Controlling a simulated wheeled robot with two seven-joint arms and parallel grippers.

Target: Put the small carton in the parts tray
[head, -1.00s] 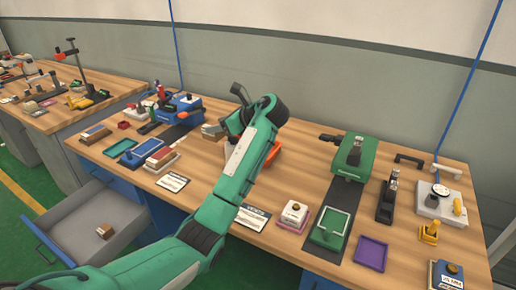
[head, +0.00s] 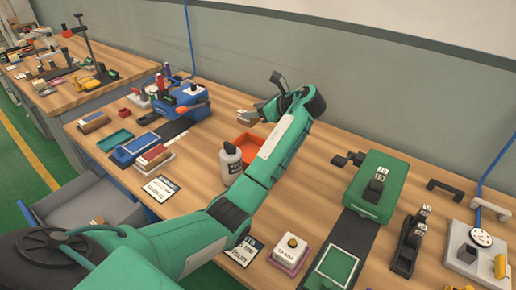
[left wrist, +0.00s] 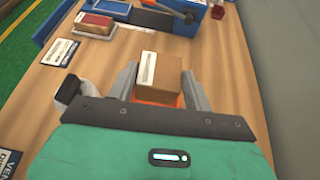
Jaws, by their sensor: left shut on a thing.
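The small carton (left wrist: 159,72) is a plain brown box with a pale label strip. It sits between the two fingers of my left gripper (left wrist: 159,88), which is shut on it. In the head view the gripper (head: 257,115) holds the carton (head: 244,115) above the table, just behind an orange tray (head: 243,148). The orange tray (left wrist: 150,98) shows below the carton in the left wrist view, mostly hidden by carton and gripper. I cannot tell for sure that it is the parts tray; a teal tray (head: 115,140) lies further left. My right gripper is out of view.
A white bottle with a dark cap (head: 230,163) stands close in front of the orange tray, beside my forearm. A blue machine (head: 180,100) stands to the left and a green machine (head: 374,185) to the right. An open drawer (head: 85,200) is at lower left.

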